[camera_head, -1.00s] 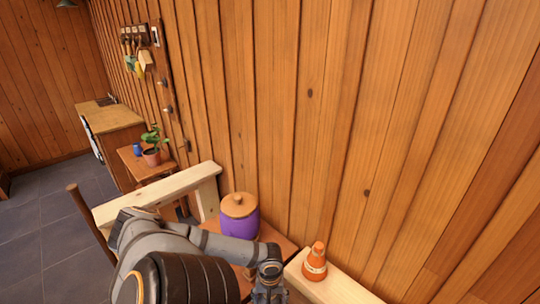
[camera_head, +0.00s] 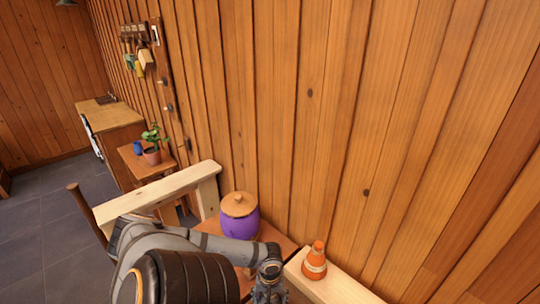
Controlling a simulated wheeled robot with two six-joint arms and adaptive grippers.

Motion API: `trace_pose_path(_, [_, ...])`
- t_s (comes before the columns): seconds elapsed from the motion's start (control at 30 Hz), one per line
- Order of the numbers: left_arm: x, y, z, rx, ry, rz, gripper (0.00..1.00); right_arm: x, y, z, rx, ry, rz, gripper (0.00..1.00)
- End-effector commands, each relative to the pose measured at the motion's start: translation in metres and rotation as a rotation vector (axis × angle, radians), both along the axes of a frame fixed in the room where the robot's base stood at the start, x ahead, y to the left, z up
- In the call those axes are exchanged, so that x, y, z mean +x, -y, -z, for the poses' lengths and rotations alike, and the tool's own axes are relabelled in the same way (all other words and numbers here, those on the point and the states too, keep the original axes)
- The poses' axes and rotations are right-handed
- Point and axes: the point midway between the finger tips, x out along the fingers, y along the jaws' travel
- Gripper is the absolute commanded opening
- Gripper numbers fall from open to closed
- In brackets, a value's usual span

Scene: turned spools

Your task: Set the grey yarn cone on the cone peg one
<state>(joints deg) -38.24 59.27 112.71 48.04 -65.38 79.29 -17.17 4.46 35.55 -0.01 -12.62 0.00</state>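I see no grey yarn cone and cannot make out cone peg one in the head view. An orange cone with a pale band (camera_head: 314,262) stands upright on a pale wooden beam at the lower right. My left arm comes in from the lower left, and my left gripper (camera_head: 268,292) hangs at the bottom edge, left of the orange cone and apart from it. Its fingertips are cut off by the frame, so its opening is hidden. My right gripper is not in view.
A purple jar with a wooden lid (camera_head: 239,215) stands behind my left arm on a brown surface. Pale wooden beams (camera_head: 330,288) border the area, with a plank wall (camera_head: 340,130) close behind. A dark brown post (camera_head: 87,213) rises at left. A potted plant (camera_head: 152,146) stands farther back.

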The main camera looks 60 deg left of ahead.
Motion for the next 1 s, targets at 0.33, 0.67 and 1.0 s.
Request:
trace_pose_path(0.33, [0.0,0.0,0.0,-0.001,0.001,0.001,0.23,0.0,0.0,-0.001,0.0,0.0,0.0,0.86])
trace_pose_path(0.67, [0.0,0.0,0.006,0.0,0.001,0.0,0.23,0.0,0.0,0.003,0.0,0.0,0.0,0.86])
trace_pose_path(1.0, [0.0,0.0,0.012,0.0,0.001,0.0,0.73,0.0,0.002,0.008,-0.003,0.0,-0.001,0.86])
